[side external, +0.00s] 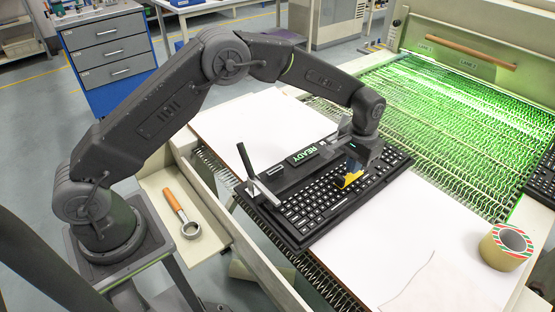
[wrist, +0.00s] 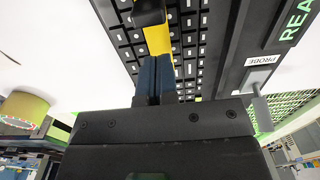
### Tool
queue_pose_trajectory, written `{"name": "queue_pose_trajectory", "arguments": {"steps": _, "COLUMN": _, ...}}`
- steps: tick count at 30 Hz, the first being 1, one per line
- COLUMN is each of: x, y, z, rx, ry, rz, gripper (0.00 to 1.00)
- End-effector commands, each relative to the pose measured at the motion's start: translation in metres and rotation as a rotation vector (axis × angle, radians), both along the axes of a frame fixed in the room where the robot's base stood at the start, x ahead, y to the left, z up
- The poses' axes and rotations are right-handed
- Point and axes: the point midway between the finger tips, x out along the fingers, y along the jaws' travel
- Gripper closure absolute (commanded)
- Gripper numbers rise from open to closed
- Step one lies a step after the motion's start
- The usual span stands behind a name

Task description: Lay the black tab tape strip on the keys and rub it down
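The black keyboard (side external: 315,203) lies on the white board, its keys facing up; its keys fill the top of the wrist view (wrist: 190,50). A yellow strip (side external: 349,181) is at the keys under my gripper. In the wrist view the yellow strip (wrist: 159,40) runs behind the fingertips, with a dark, rounded tab (wrist: 148,12) at its upper end. My gripper (side external: 353,163) points down over the keyboard's middle. Its blue fingers (wrist: 153,62) are together at the strip. I cannot tell whether any strip is pinched between them; the fingers hide part of it.
A READY panel (side external: 304,155) and an upright lever (side external: 247,162) stand along the keyboard's back and left. A tape roll (side external: 505,247) sits on the white board (side external: 430,235) at right. An orange-handled ring tool (side external: 180,212) lies on a side shelf. A green-lit mesh conveyor (side external: 450,120) is behind.

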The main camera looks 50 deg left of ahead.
Motion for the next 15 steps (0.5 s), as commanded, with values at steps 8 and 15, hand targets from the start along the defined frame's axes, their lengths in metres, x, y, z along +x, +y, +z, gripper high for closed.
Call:
{"name": "queue_pose_trajectory", "arguments": {"steps": 8, "x": -0.0001, "y": 0.0000, "z": -0.0050, "rx": 0.000, "ry": 0.001, "rz": 0.000, "gripper": 1.00}}
{"name": "queue_pose_trajectory", "arguments": {"steps": 15, "x": 0.0000, "y": 0.0000, "z": -0.0098, "rx": 0.000, "ry": 0.001, "rz": 0.000, "gripper": 1.00}}
